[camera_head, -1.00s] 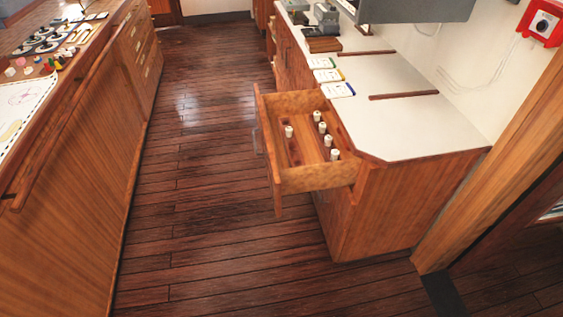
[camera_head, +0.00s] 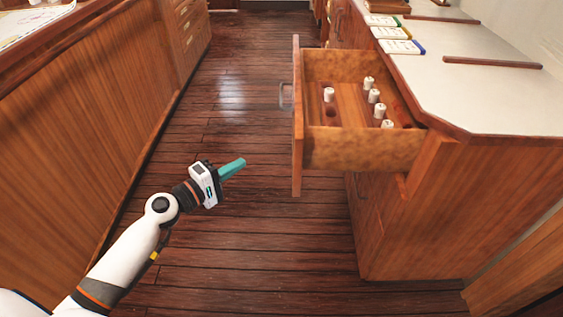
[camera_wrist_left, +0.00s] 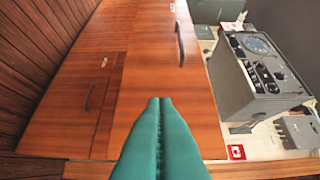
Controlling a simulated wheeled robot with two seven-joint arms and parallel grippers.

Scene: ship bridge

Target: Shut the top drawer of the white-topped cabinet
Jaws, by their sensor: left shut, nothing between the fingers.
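The top drawer (camera_head: 362,150) of the white-topped cabinet (camera_head: 440,210) is pulled well out, with several small white-capped items standing in its wooden insert. Its front panel (camera_head: 297,120) faces left and has a handle (camera_head: 286,95). My left gripper (camera_head: 234,167) is shut and empty, to the left of the drawer front and apart from it. In the left wrist view the teal fingers (camera_wrist_left: 160,125) are shut together and point toward the drawer front (camera_wrist_left: 165,75), whose handle (camera_wrist_left: 180,44) shows above. My right gripper is not in view.
A wooden counter (camera_head: 80,120) runs along the left side. The plank floor (camera_head: 230,240) between it and the cabinet is clear. Booklets (camera_head: 400,40) lie on the white top (camera_head: 480,95). A grey instrument box (camera_wrist_left: 262,75) shows in the left wrist view.

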